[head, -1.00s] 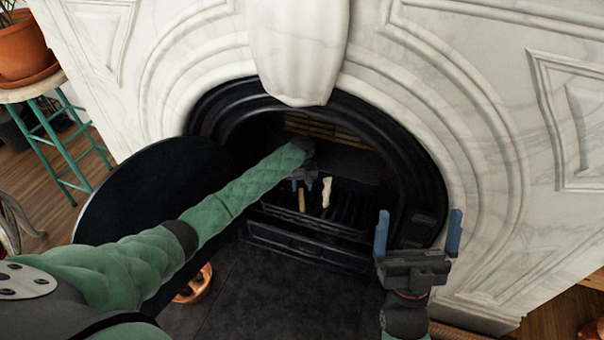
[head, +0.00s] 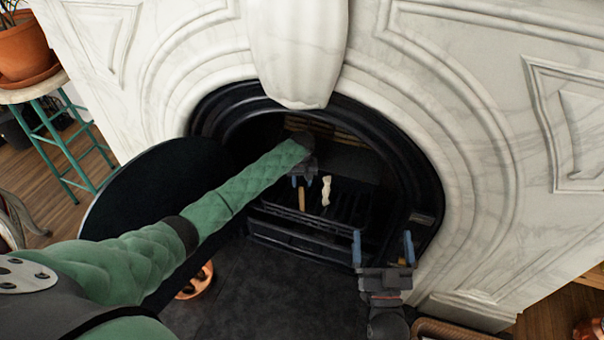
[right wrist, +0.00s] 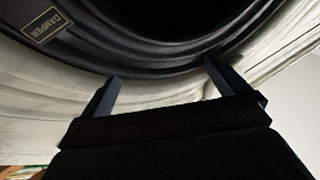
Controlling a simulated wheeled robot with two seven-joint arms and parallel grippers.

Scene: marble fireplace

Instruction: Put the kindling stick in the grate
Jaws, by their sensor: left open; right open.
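The black grate (head: 300,240) stands inside the arched fireplace opening. The kindling stick (head: 302,200), a short brown piece, is at the grate, just below my left gripper. A pale, cream-coloured piece (head: 326,190) is beside it to the right. My left gripper (head: 303,182) reaches into the opening and is open; its fingertips are small and dark here, and I cannot tell whether they touch the stick. My right gripper (head: 383,247) is open and empty in front of the opening's lower right edge. It also shows in the right wrist view (right wrist: 160,85), with nothing between its fingers.
A black round panel (head: 150,205) stands left of the opening. A copper vessel (head: 196,280) sits on the dark hearth (head: 270,300). A damper plate (right wrist: 48,26) is on the arch in the right wrist view. A wicker basket (head: 450,330) is at lower right.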

